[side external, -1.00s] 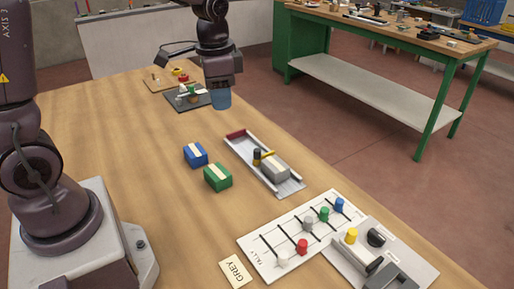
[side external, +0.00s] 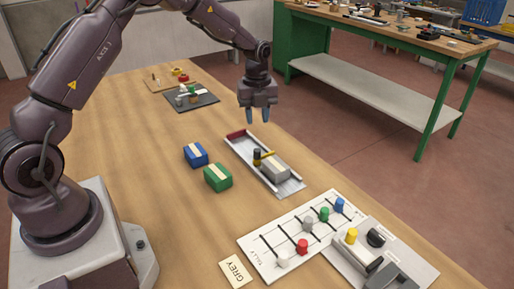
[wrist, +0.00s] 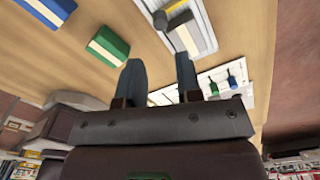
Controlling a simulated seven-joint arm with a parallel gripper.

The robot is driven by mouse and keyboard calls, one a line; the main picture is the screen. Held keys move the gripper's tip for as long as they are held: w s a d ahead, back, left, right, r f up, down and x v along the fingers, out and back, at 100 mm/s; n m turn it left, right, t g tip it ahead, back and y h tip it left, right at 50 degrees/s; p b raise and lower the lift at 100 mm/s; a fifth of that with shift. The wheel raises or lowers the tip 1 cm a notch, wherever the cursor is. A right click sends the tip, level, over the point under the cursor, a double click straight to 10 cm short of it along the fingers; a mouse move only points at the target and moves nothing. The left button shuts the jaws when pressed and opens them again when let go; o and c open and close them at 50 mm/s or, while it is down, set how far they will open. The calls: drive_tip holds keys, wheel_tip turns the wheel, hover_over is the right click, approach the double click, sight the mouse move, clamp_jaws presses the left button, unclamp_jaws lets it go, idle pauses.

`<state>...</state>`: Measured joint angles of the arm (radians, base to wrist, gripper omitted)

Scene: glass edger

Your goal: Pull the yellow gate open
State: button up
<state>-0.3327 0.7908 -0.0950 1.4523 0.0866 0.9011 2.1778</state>
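The yellow gate (side external: 267,154) is a short yellow bar beside a dark post (side external: 257,157). It lies across the long grey channel (side external: 238,149), touching or close to the grey block (side external: 275,167) with a pale stripe. In the wrist view the yellow gate (wrist: 181,20) shows near the top, beyond the fingertips. My gripper (side external: 257,120) hangs above the far part of the channel, fingers pointing down, apart from the gate. In the wrist view my gripper (wrist: 159,62) has its two fingers spread with nothing between them.
A blue block (side external: 195,155) and a green block (side external: 217,177) stand left of the channel. A dark tray (side external: 205,101) lies behind.

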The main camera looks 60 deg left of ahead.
sight(257, 149)
wheel_tip(257, 149, down, 11)
drive_tip(key=shift+r, duration=0.2)
clamp_jaws()
